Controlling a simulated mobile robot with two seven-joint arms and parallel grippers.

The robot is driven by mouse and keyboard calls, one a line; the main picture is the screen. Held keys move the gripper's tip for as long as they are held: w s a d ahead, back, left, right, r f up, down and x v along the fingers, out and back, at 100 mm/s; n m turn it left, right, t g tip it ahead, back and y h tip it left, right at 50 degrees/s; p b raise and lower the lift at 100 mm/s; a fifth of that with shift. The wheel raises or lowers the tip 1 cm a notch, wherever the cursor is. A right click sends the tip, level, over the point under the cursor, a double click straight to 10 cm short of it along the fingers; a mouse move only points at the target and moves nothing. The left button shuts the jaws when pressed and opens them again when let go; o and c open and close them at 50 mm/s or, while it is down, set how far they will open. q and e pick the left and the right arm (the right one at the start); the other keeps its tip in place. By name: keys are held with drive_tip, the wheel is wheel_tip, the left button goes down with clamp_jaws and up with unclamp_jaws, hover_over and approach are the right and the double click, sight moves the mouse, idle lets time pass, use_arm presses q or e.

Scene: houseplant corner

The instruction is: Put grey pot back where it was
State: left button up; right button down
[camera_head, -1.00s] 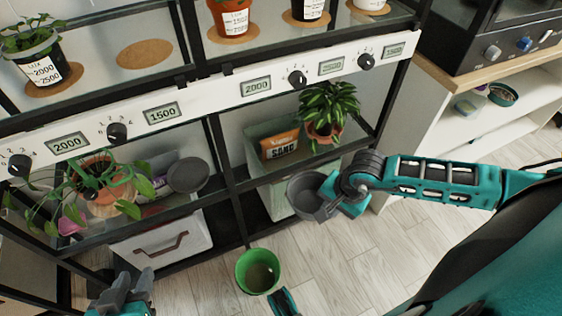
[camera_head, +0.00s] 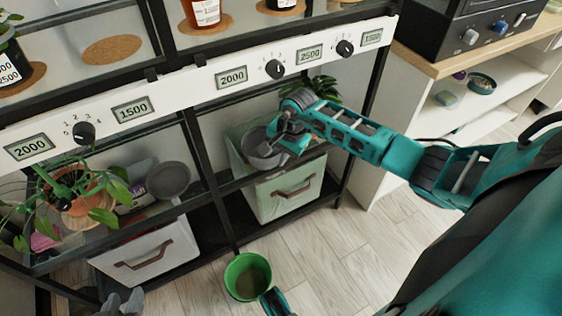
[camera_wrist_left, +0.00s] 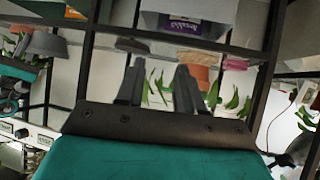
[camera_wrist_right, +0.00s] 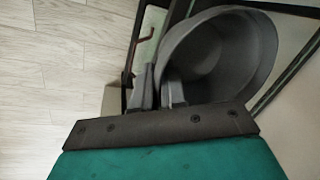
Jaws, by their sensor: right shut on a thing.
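The grey pot (camera_head: 262,154) is in my right gripper (camera_head: 283,138), in the head view, in front of the opening of the middle shelf bay and above the pale green crate. In the right wrist view the grey pot (camera_wrist_right: 232,50) shows its open, empty-looking mouth, with its wall between the two fingers (camera_wrist_right: 160,90). My left gripper (camera_head: 122,303) is at the bottom left edge of the head view, away from the pot. In the left wrist view its fingers (camera_wrist_left: 158,85) stand apart with nothing between them.
A pale green crate (camera_head: 285,196) and a white crate (camera_head: 146,252) stand low in the rack. A trailing plant (camera_head: 80,200) and a grey round item (camera_head: 168,179) are at left. A leafy plant (camera_head: 322,86) is partly behind my right arm. A green pot (camera_head: 247,277) is below.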

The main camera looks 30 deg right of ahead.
drive_tip(key=shift+s+b+x, duration=0.25)
drive_tip(key=shift+b+x, duration=0.05)
drive_tip(key=shift+x, duration=0.8)
drive_tip(key=c, duration=1.2)
unclamp_jaws()
drive_tip(key=shift+d+f, duration=0.1)
